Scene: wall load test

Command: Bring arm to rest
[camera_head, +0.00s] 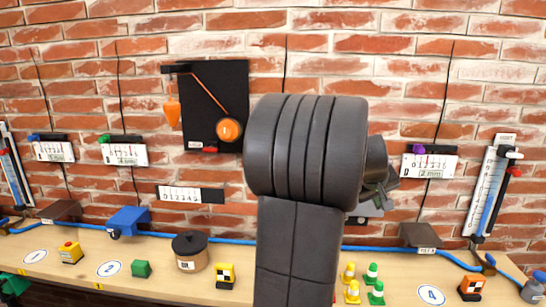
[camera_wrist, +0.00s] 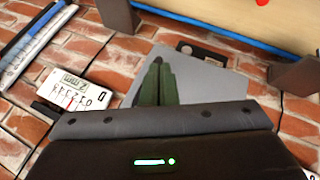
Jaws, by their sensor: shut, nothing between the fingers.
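My arm is raised and its large dark links fill the middle of the head view. My gripper (camera_head: 381,190) shows only in part there, sticking out to the right of the arm. In the wrist view my gripper (camera_wrist: 158,72) has its two dark green fingers together, with nothing between them. The fingers point toward a grey panel (camera_wrist: 205,85) on the brick wall; whether they touch it I cannot tell. In the head view most of that panel is hidden behind my arm.
A wooden bench (camera_head: 335,265) runs below the wall, carrying a blue hose, a brown pot (camera_head: 190,250), small cones (camera_head: 372,274) and several blocks. Gauge D (camera_head: 430,165) and a tube gauge (camera_head: 490,190) hang at right. A black board (camera_head: 215,105) with an orange pendulum hangs left of my arm.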

